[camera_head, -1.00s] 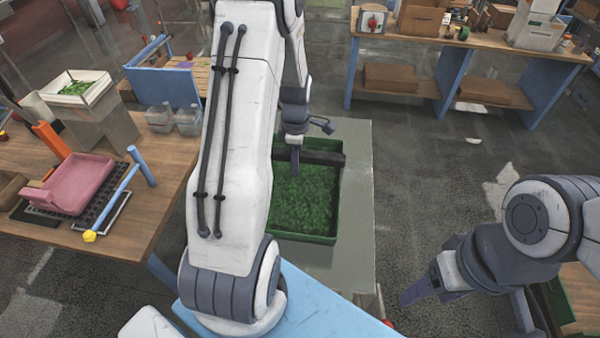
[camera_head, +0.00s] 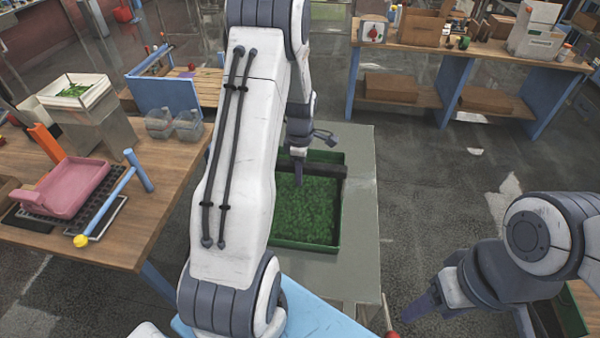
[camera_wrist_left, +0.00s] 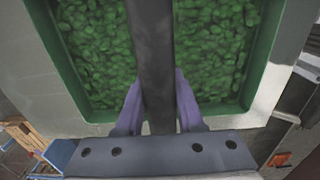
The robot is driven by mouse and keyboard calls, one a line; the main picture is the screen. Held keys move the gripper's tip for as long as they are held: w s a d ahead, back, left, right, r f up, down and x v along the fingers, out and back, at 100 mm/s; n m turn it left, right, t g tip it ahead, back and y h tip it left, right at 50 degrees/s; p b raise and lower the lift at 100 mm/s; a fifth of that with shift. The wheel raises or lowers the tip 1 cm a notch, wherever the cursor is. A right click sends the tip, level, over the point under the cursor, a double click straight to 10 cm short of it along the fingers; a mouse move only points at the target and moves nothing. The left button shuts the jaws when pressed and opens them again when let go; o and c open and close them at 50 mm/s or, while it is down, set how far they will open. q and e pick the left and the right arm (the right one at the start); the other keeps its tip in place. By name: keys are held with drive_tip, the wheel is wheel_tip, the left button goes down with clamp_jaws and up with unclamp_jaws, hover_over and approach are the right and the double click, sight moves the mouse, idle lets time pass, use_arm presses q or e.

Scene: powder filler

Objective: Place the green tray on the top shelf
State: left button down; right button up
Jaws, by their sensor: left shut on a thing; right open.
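The green tray (camera_head: 306,247), full of green pieces, rests on the grey top of a stand (camera_head: 358,220) in the head view, or very close above it; I cannot tell which. A dark bar (camera_head: 330,170) crosses over the tray. My left gripper (camera_head: 296,180) is shut on this bar. In the left wrist view the purple fingers (camera_wrist_left: 160,100) sit on either side of the bar (camera_wrist_left: 152,50), with the tray (camera_wrist_left: 232,113) below. My left arm hides the tray's left side. My right gripper (camera_head: 418,308) is open and empty, off to the right.
A wooden table (camera_head: 150,215) at left holds a pink tray (camera_head: 75,190) and clear containers (camera_head: 187,125). A blue-sided shelf unit (camera_head: 455,85) with cardboard boxes stands at the back right. Another green tray (camera_head: 572,305) is partly visible at bottom right. Floor between is clear.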

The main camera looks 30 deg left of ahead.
use_arm(q)
drive_tip(key=c, duration=0.5)
unclamp_jaws()
